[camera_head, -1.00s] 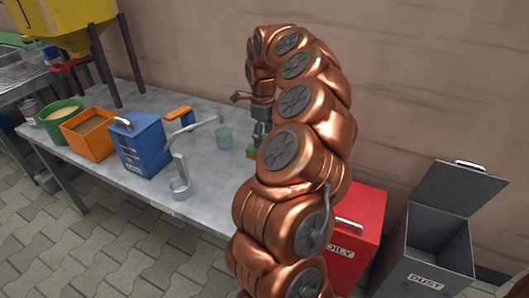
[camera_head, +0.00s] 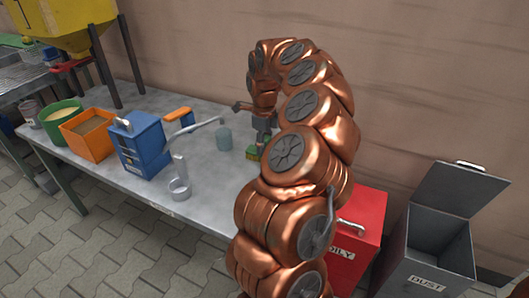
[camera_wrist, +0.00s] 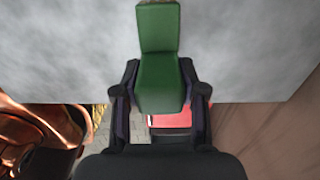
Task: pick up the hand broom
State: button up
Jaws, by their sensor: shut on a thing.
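The hand broom is green, with yellow at its lower edge in the head view (camera_head: 253,153). It is at the table's right part, partly hidden by my arm. In the wrist view its green body (camera_wrist: 160,55) stands between the two dark fingers of my gripper (camera_wrist: 160,92), which are shut on it. In the head view my gripper (camera_head: 264,134) is just above the green part, pointing down. I cannot tell whether the broom touches the table.
A red oily bin (camera_head: 357,235) and an open grey dust bin (camera_head: 428,255) stand to the right.

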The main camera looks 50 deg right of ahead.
jog(key=c, duration=0.4)
jog(key=shift+o, duration=0.2)
jog(key=shift+r, duration=0.15)
jog(key=shift+r, duration=1.7)
jog(key=s+a, duration=0.3)
jog(key=a, duration=0.4)
jog(key=s+a+r, duration=0.1)
jog(key=s+a, duration=0.2)
jog(key=a, duration=0.4)
jog(key=shift+s+a+r, duration=0.15)
jog(key=shift+a+r, duration=0.05)
jog(key=shift+a, duration=0.15)
